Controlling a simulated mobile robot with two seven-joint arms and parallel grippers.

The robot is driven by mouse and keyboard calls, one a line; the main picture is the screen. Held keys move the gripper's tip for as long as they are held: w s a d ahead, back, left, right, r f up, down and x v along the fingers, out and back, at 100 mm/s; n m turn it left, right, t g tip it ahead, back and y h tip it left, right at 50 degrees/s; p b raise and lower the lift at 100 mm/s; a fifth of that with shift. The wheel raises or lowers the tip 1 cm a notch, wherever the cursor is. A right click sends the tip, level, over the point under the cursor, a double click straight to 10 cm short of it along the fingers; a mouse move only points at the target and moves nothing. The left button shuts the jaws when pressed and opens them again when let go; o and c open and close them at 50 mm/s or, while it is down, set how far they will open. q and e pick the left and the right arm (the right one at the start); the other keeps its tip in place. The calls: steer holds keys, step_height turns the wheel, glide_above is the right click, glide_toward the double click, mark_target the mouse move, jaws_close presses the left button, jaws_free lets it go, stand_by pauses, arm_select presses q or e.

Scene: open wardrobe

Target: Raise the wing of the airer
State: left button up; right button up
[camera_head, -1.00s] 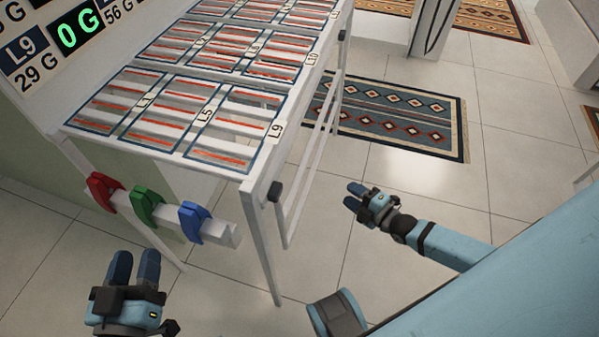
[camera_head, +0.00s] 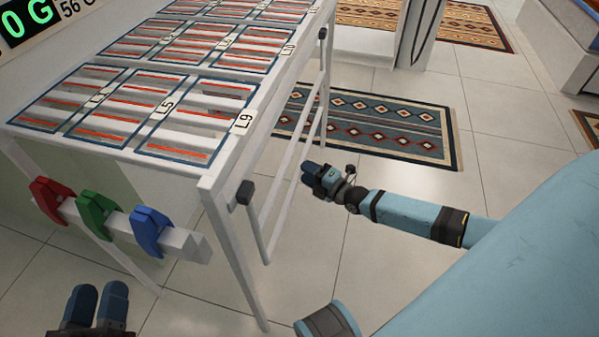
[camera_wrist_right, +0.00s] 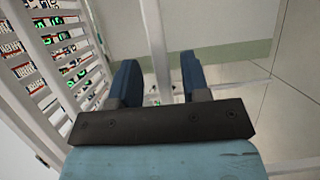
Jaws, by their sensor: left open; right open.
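The white airer (camera_head: 225,165) has a slatted top with labelled panels. Its wing (camera_head: 288,180) is a white tube frame hanging down along the right side from dark hinges (camera_head: 245,192). My right gripper (camera_head: 308,172) is beside the wing's outer face, near its lower bar. In the right wrist view my right gripper's fingers (camera_wrist_right: 158,72) are apart, with a white bar (camera_wrist_right: 154,35) appearing in line with the gap; I cannot tell whether they touch it. My left gripper (camera_head: 101,289) is open and empty at the bottom left, below the clips.
Red (camera_head: 50,200), green (camera_head: 95,215) and blue (camera_head: 150,230) clips sit on a white bar at the airer's near end. A display (camera_head: 40,12) stands at top left.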

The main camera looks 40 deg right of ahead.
steer(key=shift+b+x, duration=0.35)
steer(key=shift+x, duration=1.35)
arm_select(q)
steer(key=shift+d+f+g, duration=0.1)
steer(key=shift+f+g, duration=0.3)
steer(key=shift+f, duration=0.5)
